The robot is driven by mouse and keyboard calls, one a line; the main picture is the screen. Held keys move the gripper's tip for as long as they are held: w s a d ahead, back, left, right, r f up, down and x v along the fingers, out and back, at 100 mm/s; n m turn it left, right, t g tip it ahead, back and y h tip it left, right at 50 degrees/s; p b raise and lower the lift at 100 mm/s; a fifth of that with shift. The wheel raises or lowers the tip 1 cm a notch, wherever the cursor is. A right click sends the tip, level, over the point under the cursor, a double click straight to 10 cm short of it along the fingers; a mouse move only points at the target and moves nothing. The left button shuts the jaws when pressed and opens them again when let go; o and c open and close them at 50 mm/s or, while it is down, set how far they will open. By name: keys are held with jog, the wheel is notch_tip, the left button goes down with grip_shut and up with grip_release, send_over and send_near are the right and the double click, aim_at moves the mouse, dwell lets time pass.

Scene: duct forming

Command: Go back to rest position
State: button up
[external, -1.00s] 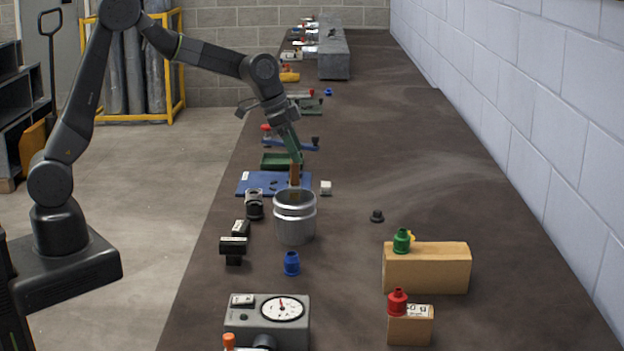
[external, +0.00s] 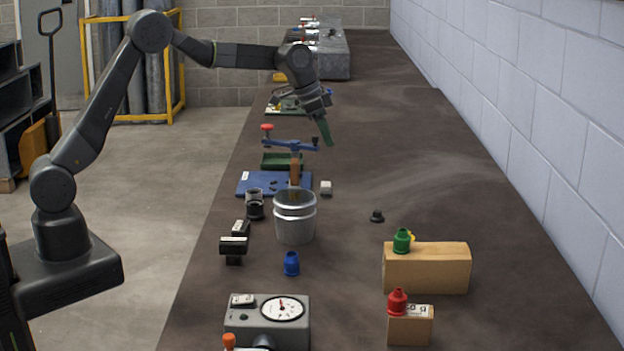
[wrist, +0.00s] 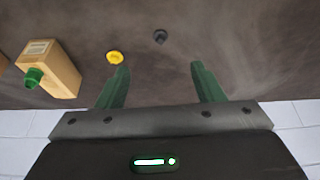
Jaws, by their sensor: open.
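My gripper (external: 325,131) hangs above the dark workbench (external: 440,160), beyond and to the right of the metal canister, touching nothing. In the wrist view its two green fingers (wrist: 160,83) are spread apart with only bare bench between them. The silver canister (external: 294,222) stands upright on the bench with a brown handle-like piece (external: 294,172) sticking up at its opening. What the lower end of that piece rests on is hidden.
Wooden blocks (external: 427,272) (external: 410,330) with green (external: 402,240) and red (external: 397,301) fittings stand at the front right. A gauge box (external: 267,322) is at the front. A small black knob (external: 376,216) sits mid-bench. A block wall (external: 520,110) borders the right; the bench's right middle is clear.

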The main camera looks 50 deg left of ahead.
jog(key=w+a+f, duration=0.3)
jog(key=w+f, duration=0.4)
jog(key=w, duration=0.3)
jog(key=shift+n, duration=0.4)
jog(key=f, duration=0.3)
jog(key=f+p, duration=0.1)
jog(key=f, duration=0.5)
jog(key=shift+s+f+p, duration=0.3)
jog(key=shift+s+f, duration=0.05)
jog(key=shift+s+a+r, duration=0.1)
jog(key=shift+a+r, duration=0.05)
jog(key=shift+r, duration=0.2)
